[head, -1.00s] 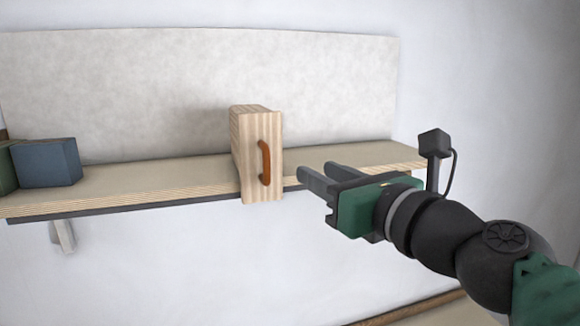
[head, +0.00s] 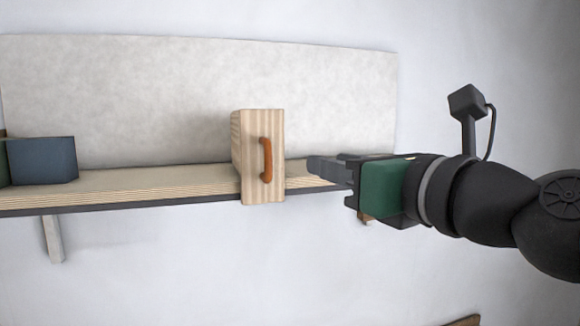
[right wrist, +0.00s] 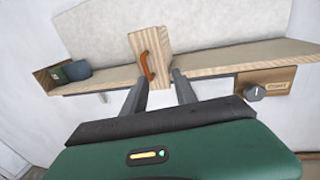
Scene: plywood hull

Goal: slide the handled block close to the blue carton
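The handled block (head: 262,190) is a pale striped wooden block standing upright on the shelf, its front reaching past the shelf's front edge. Its orange-brown handle (head: 266,160) faces me. The blue carton (head: 44,160) stands at the shelf's left end, well apart from the block. My right gripper (head: 328,168) is to the right of the block, its fingers pointing toward it. In the right wrist view its two fingers (right wrist: 160,92) are spread apart with nothing between them, and the block (right wrist: 150,45) stands beyond them. My left gripper is not in view.
The shelf (head: 140,188) is clear between carton and block. A green object (head: 3,165) sits left of the carton, partly cut off. A pale panel (head: 150,85) rises behind the shelf. The right wrist view shows a wooden plate with a dark knob (right wrist: 255,91) below the shelf.

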